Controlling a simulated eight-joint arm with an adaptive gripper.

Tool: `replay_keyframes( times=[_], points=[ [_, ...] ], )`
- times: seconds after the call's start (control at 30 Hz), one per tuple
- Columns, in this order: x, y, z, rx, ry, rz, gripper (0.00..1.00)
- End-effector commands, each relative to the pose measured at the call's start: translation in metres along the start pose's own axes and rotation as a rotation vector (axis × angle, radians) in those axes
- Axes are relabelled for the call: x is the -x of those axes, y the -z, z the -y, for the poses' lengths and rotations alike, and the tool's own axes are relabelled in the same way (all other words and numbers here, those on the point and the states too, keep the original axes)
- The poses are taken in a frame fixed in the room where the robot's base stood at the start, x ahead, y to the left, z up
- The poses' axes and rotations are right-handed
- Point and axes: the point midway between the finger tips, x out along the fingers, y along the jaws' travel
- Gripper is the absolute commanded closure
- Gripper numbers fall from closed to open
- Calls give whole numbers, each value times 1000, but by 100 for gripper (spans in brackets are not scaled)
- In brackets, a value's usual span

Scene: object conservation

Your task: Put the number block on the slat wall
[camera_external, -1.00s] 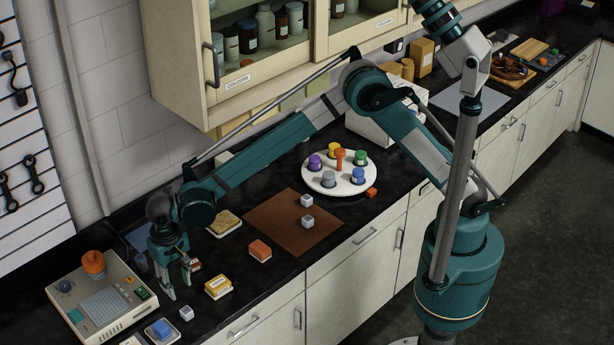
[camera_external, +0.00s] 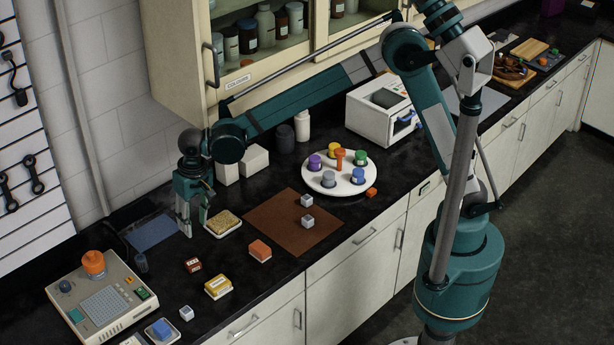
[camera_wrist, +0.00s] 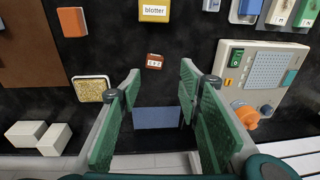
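A small red-brown block with a white label that looks like a number (camera_wrist: 153,61) lies on the black counter. It also shows in the external view (camera_external: 193,265), left of the yellow block. My gripper (camera_external: 190,232) is over the back of the counter, behind and left of that block and apart from it. In the wrist view my gripper (camera_wrist: 160,78) is open, with nothing between its green fingers. The slat wall (camera_external: 28,135) is at the far left, with dark tools hanging on it.
A beige device with an orange knob (camera_external: 105,300) stands at front left. A tan sponge on a tray (camera_external: 222,223), a yellow "blotter" block (camera_external: 218,286) and an orange block (camera_external: 260,250) lie nearby. A blue mat (camera_external: 153,233) lies at the back. The cabinet (camera_external: 225,70) overhangs the counter.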

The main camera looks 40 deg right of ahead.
Motion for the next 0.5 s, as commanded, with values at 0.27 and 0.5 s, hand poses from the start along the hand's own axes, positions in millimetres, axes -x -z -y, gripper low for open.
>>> replay_keyframes(
  times=[0.27,0.5],
  points=[
    [49,31,-87,-3,32,-46,65],
    [84,45,-161,0,53,-90,65]
  ],
)
